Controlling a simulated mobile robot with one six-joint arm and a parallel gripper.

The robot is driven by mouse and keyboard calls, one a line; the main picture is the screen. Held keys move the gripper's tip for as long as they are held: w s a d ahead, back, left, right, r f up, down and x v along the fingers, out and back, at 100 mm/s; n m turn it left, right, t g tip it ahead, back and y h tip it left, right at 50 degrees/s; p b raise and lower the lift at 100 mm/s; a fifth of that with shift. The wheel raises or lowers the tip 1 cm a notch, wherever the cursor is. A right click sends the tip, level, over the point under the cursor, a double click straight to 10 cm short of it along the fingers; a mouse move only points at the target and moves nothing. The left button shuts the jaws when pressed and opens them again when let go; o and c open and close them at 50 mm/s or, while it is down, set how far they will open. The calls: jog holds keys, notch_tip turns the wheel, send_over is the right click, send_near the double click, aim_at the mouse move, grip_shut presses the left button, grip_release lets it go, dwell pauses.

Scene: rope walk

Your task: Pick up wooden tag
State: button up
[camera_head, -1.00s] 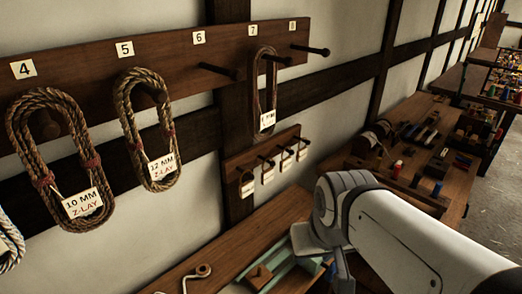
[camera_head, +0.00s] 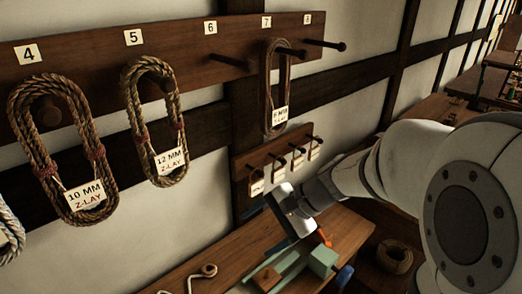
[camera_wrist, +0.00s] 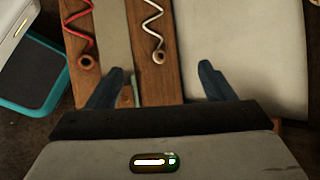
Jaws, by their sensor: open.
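Several small pale tags (camera_head: 298,161) hang from pegs on a small dark rail in the head view, below the large peg board. I cannot tell from their faces which one is the wooden tag. My gripper (camera_head: 285,212) is in front of and just below the left end of this row, close to the leftmost tag (camera_head: 257,187). I cannot tell whether they touch. In the wrist view my gripper (camera_wrist: 160,84) is open, with two dark blue fingers apart and no tag visible between them.
Rope coils (camera_head: 155,120) hang from the large numbered peg board (camera_head: 190,70). A wooden bench (camera_head: 222,268) below holds a pale green tool (camera_head: 322,261).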

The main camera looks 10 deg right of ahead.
jog(key=w+f+m+t+y, duration=0.1)
jog(key=w+m+t+y, duration=0.15)
jog(key=w+m, duration=0.35)
jog(key=m+t+b, duration=0.2)
jog(key=m+t, duration=0.9)
jog(key=m, duration=0.2)
send_near(280, 172)
jog(key=a+x, duration=0.1)
jog(key=x, duration=0.3)
jog(key=shift+h, duration=0.35)
jog(key=p+x, duration=0.1)
jog(key=x, duration=0.2)
jog(key=p+x, duration=0.1)
jog(key=x, duration=0.2)
jog(key=shift+w+d+r, duration=0.15)
jog(key=shift+w+r, duration=0.05)
jog(key=shift+w, duration=0.15)
jog(key=c, duration=1)
